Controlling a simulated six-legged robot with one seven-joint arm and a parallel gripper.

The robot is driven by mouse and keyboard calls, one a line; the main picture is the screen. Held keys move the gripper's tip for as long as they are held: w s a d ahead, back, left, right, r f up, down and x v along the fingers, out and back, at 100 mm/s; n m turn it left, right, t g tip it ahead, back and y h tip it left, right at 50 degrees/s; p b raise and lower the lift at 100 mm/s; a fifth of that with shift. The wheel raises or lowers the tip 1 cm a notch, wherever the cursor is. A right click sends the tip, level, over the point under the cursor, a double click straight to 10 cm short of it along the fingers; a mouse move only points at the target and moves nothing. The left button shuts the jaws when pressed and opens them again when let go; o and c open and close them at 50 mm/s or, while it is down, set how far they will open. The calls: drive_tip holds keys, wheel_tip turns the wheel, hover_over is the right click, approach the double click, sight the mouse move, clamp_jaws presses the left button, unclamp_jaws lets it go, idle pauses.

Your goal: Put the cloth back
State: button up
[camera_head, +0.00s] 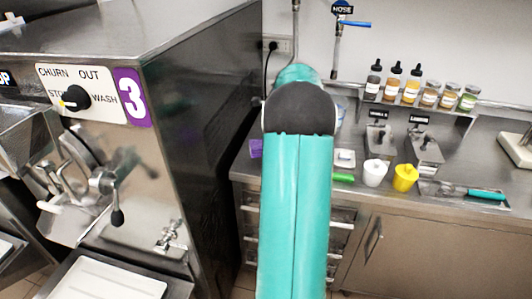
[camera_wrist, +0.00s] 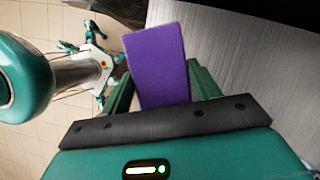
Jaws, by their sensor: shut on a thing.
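My gripper (camera_wrist: 160,88) is shut on a purple cloth (camera_wrist: 158,60) in the wrist view. The cloth looks like a flat, stiff rectangle and stands out beyond the green fingers. In the head view my arm hides the gripper. A small purple patch (camera_head: 255,148), which looks like the same cloth, shows just left of my arm, between the freezer and the counter.
A steel batch freezer (camera_head: 205,120) with a purple number 3 label stands close on the left. A steel counter (camera_head: 300,170) runs along the wall, with a white cup (camera_head: 375,172), a yellow cup (camera_head: 405,178) and a tray (camera_head: 450,190). Several bottles and jars (camera_head: 411,88) line a shelf.

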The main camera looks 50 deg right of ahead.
drive_tip(key=w+d+f, duration=0.1)
drive_tip(key=d+f, duration=0.1)
drive_tip(key=f, duration=0.1)
drive_tip(key=w+f, duration=0.1)
drive_tip(key=shift+w+d+f, duration=0.3)
drive_tip(key=shift+d+f, duration=0.1)
drive_tip(key=shift+f, duration=1.3)
drive_tip(key=shift+f, duration=0.1)
drive_tip(key=o, duration=0.9)
drive_tip(key=v, duration=1.2)
drive_tip(key=shift+a, duration=0.1)
